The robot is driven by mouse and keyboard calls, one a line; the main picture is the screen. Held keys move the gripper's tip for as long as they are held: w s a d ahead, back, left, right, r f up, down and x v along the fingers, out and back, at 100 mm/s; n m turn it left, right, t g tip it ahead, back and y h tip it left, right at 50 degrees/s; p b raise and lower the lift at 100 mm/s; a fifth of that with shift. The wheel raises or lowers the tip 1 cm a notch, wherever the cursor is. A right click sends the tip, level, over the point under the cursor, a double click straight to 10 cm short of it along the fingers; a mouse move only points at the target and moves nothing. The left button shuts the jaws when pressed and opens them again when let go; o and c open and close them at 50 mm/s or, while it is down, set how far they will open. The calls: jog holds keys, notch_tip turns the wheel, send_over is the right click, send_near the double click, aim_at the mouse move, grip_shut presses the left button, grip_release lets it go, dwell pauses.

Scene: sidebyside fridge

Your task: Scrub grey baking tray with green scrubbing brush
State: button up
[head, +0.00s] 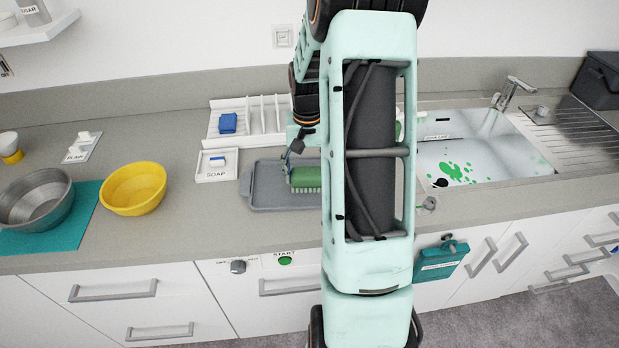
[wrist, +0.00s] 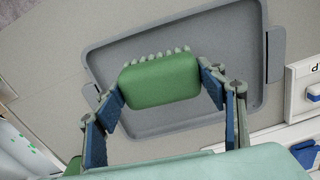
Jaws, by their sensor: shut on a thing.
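The grey baking tray (head: 262,186) lies flat on the counter between the soap dish and the sink, partly hidden behind my arm in the head view. It also fills much of the wrist view (wrist: 215,40). The green scrubbing brush (head: 306,178) is over the tray; in the wrist view its green block (wrist: 160,80) shows pale bristles along its far edge. My gripper (wrist: 162,92) is shut on the brush, one finger at each side of it. I cannot tell whether the bristles touch the tray.
A soap dish (head: 216,175) and a white rack with a blue sponge (head: 228,123) stand left of and behind the tray. A yellow bowl (head: 134,205) and a metal bowl (head: 36,215) are further left. The sink (head: 480,165), splotched green, is at right.

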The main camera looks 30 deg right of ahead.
jog(key=shift+r+p, duration=1.6)
jog(key=shift+r, duration=1.1)
